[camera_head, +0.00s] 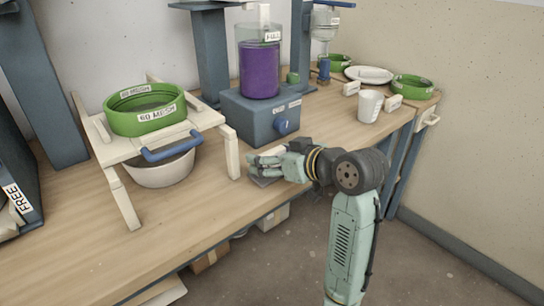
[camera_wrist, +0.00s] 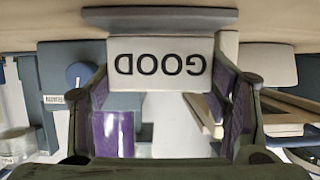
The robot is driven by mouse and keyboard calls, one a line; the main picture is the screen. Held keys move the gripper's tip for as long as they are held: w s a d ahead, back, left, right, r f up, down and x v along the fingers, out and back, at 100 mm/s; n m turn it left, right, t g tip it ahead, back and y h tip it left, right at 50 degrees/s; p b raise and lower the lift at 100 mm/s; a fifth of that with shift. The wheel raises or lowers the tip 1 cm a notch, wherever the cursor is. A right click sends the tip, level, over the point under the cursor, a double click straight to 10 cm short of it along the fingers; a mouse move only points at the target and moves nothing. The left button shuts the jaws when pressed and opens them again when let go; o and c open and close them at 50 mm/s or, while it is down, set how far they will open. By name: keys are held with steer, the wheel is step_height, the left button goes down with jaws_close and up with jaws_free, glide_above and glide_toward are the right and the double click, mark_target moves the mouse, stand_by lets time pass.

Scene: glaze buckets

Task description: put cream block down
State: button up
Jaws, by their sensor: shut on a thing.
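A cream block (camera_wrist: 160,63) with the word GOOD, upside down in the wrist view, sits between the two fingers of my gripper (camera_wrist: 161,82). The fingers are shut on its sides. A flat grey slab (camera_wrist: 160,19) lies against the block's table-side edge in that view; I cannot tell whether they touch. In the head view my gripper (camera_head: 263,161) is low over the front of the wooden table, right of the cream stand, with the grey slab (camera_head: 266,181) beneath it. The block is mostly hidden by the fingers there.
A blue-grey machine (camera_head: 255,118) with a purple-filled cylinder (camera_head: 259,70) stands just behind my gripper. Left is a cream stand (camera_head: 231,152) with a green sieve (camera_head: 145,111) above a white bowl (camera_head: 160,174). A white cup (camera_head: 370,106) stands right.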

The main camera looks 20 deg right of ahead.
steer(key=shift+f, duration=0.15)
steer(key=shift+f, duration=0.15)
steer(key=o, duration=1.1)
steer(key=shift+r, duration=0.3)
steer(key=v, duration=1.2)
steer(key=shift+f+b, duration=0.1)
steer(key=shift+b, duration=0.25)
